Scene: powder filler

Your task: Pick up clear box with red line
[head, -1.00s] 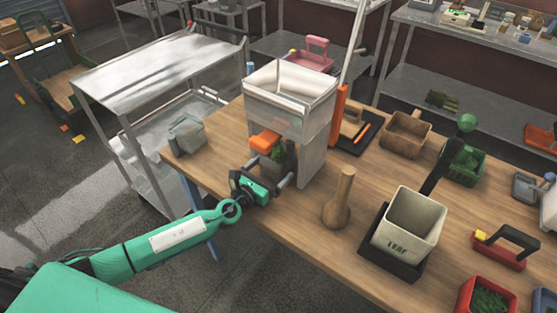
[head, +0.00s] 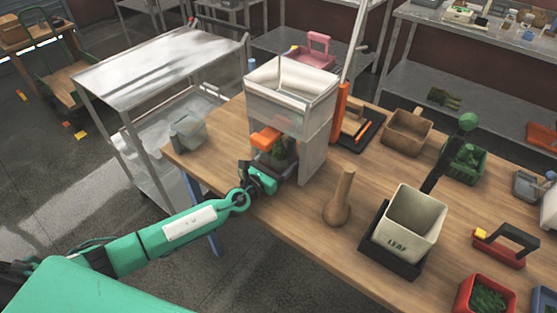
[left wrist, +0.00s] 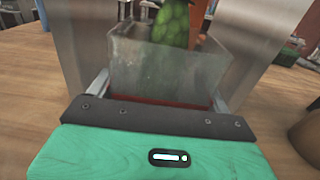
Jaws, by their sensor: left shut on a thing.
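The clear box (left wrist: 168,70) with a red line (left wrist: 170,101) along its lower edge fills the middle of the left wrist view. A green leafy mass (left wrist: 172,22) shows at its top, and I cannot tell whether it is inside the box or behind it. My left gripper (left wrist: 163,84) has a finger on each side of the box and is shut on it. In the head view my left gripper (head: 274,170) reaches under the filler (head: 290,98), where the box is small and partly hidden. My right gripper is not in view.
The filler's side panels stand close on both sides of the box. A wooden pestle-like object (head: 340,200) and a LEAF bin (head: 410,222) stand to the right. A grey container (head: 188,132) sits at the table's left end. A metal cart (head: 160,62) is beyond it.

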